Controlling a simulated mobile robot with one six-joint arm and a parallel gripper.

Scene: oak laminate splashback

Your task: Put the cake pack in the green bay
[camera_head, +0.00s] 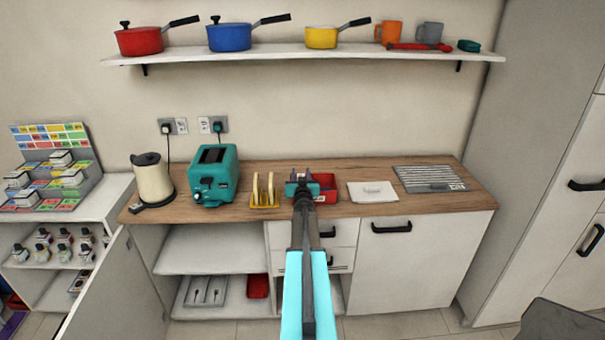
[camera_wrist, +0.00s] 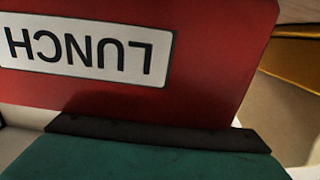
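My gripper (camera_head: 301,176) is over the wooden worktop, right beside the red box (camera_head: 326,183), and partly covers it. The wrist view is filled by the red face of a box marked LUNCH (camera_wrist: 195,95), upside down. A teal block with a black edge (camera_wrist: 150,160) lies across the bottom of that view; I cannot tell whether the fingers hold anything. I cannot make out a cake pack by name. A stepped stand (camera_head: 52,160) at the far left has red, yellow, green and blue areas, with several small white packs on it.
A yellow toast rack (camera_head: 264,192) stands left of my gripper, then a teal toaster (camera_head: 214,176) and a cream kettle (camera_head: 152,180). A shelf (camera_head: 300,53) with pans runs above. A cupboard door stands open at lower left.

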